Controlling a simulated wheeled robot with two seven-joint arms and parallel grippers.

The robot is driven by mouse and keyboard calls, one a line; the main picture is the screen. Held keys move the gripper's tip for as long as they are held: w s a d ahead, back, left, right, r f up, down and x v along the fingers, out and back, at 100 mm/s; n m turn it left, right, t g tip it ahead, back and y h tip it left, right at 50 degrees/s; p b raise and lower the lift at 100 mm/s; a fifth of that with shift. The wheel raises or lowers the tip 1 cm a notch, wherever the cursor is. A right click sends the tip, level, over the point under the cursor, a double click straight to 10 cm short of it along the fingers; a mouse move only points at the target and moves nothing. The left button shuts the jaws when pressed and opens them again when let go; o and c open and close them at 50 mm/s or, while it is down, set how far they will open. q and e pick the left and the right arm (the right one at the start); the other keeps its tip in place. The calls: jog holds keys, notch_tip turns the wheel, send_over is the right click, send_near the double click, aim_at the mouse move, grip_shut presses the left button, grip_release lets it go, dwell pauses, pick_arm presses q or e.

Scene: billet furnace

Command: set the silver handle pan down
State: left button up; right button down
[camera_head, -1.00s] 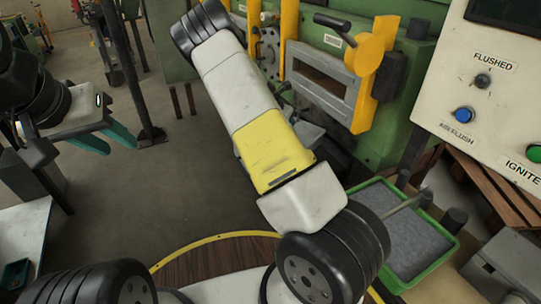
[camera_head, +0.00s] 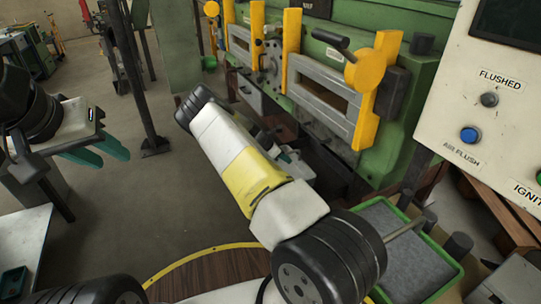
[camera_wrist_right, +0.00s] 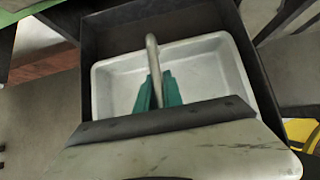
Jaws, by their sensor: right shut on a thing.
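The silver handle pan (camera_wrist_right: 205,75) is a pale, shallow rectangular pan with a silver bar handle (camera_wrist_right: 152,52). In the right wrist view my right gripper (camera_wrist_right: 158,92) has its teal fingers shut on this handle. The pan sits within the walls of a dark open-topped box (camera_wrist_right: 105,32); whether its base touches the bottom cannot be seen. In the head view my right gripper (camera_head: 286,156) is mostly hidden behind my own arm, low in front of the green furnace. My left gripper (camera_head: 97,151) is open and empty at the left, its teal fingers apart.
The green furnace (camera_head: 435,60) with yellow-edged doors stands behind my right arm. A white control panel (camera_head: 465,85) is at the right. A green-rimmed tray (camera_head: 448,281) of grey material is at lower right. Open floor lies between my arms.

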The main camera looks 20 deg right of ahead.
aim_at(292, 171)
jog(key=shift+f, duration=2.15)
jog(key=c, duration=1.5)
grip_release()
jog(key=shift+f, duration=0.15)
